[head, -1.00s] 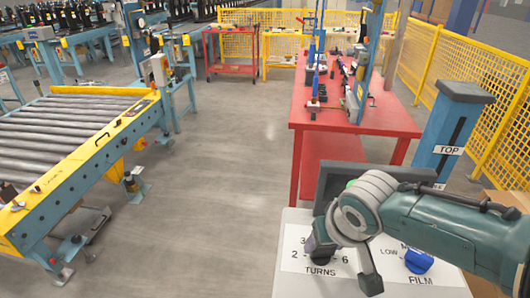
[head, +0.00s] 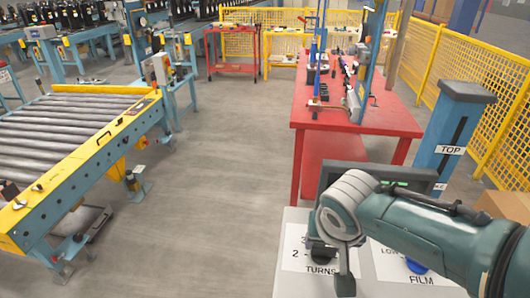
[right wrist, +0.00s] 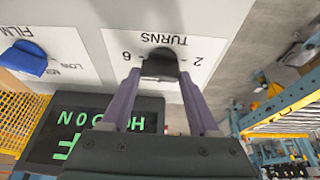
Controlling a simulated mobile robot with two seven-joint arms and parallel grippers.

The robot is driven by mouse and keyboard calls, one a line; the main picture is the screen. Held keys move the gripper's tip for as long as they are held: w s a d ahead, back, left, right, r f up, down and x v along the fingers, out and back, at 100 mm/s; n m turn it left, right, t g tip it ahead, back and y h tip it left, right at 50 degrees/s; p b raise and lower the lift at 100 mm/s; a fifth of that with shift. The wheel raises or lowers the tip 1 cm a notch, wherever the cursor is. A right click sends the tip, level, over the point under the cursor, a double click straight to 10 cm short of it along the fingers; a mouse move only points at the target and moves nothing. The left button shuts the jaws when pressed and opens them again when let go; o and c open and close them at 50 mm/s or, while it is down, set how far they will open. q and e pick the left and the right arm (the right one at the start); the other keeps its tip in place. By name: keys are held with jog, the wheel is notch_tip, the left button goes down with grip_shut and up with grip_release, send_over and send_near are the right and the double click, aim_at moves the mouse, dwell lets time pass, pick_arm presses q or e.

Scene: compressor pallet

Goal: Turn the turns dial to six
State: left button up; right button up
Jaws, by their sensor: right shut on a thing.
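The turns dial is a black knob (right wrist: 160,62) on a white label marked TURNS, with 2 and 6 on either side. In the right wrist view the label is upside down, with 6 to the left and 2 to the right. My right gripper (right wrist: 160,76) is shut on the knob, one purple-grey finger on each side. In the head view my right gripper (head: 318,243) reaches down over the dial and hides most of it and the 6. I cannot tell which number the knob points to. My left gripper is not in view.
A blue film dial (right wrist: 24,59) sits beside the turns label. A dark screen with green text (right wrist: 95,130) stands at the panel's edge. A red table (head: 385,117) is behind, a roller conveyor (head: 70,130) at left, with clear floor between.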

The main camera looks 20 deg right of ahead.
jog(key=o, duration=1.4)
jog(key=shift+s+a+r+p, duration=0.1)
jog(key=shift+r+p, duration=0.2)
jog(key=shift+r, duration=0.05)
jog(key=p+v, duration=0.4)
jog(key=v, duration=0.5)
jog(key=shift+s, duration=0.1)
